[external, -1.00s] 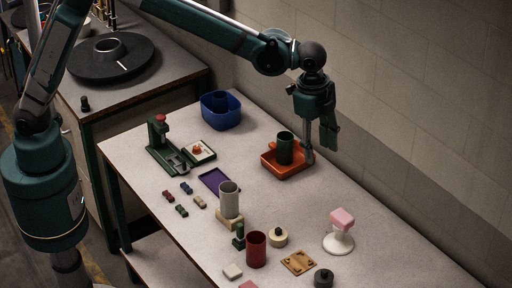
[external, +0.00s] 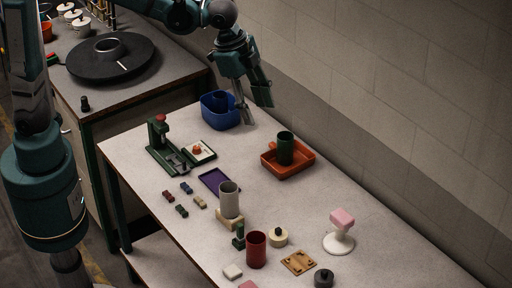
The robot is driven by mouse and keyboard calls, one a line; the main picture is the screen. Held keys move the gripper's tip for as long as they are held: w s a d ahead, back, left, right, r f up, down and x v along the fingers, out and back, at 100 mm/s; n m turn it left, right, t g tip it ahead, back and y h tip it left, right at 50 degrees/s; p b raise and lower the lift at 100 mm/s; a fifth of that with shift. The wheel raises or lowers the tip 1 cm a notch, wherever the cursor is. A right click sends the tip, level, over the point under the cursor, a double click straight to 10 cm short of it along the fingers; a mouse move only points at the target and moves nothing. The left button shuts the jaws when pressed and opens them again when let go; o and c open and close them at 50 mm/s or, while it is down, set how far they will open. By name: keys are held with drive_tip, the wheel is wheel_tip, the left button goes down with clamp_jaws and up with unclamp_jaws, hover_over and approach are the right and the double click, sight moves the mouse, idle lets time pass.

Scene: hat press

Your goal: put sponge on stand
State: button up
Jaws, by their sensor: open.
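A pink sponge-like block (external: 342,219) rests on top of a white stand (external: 339,241) with a round base, at the right of the table. It sits slightly tilted. My gripper (external: 255,112) is open and empty, above the table's back edge beside the blue container, far to the upper left of the stand. Another pink piece (external: 248,285) lies at the bottom edge of the picture, partly cut off, next to a whitish block (external: 232,272). I cannot tell what these two are.
An orange tray (external: 288,158) holds a dark green cup. A green press (external: 170,146), purple tray (external: 214,181), grey cup (external: 229,200) and red cup (external: 256,250) occupy the table. Free room lies between the orange tray and the stand.

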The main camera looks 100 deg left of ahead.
drive_tip(key=s+r+n+t, duration=0.2)
drive_tip(key=s, duration=1.5)
drive_tip(key=s+f+n+t, duration=0.1)
drive_tip(key=s+f, duration=0.2)
drive_tip(key=s, duration=0.5)
drive_tip(key=s+f+n, duration=0.1)
drive_tip(key=s+f, duration=0.2)
drive_tip(key=s, duration=0.5)
drive_tip(key=shift+s+a+f+n+t, duration=0.15)
drive_tip(key=shift+s+f+n+t, duration=0.15)
drive_tip(key=shift+t, duration=0.1)
wheel_tip(320, 180, down, 14)
drive_tip(key=b, duration=1.4)
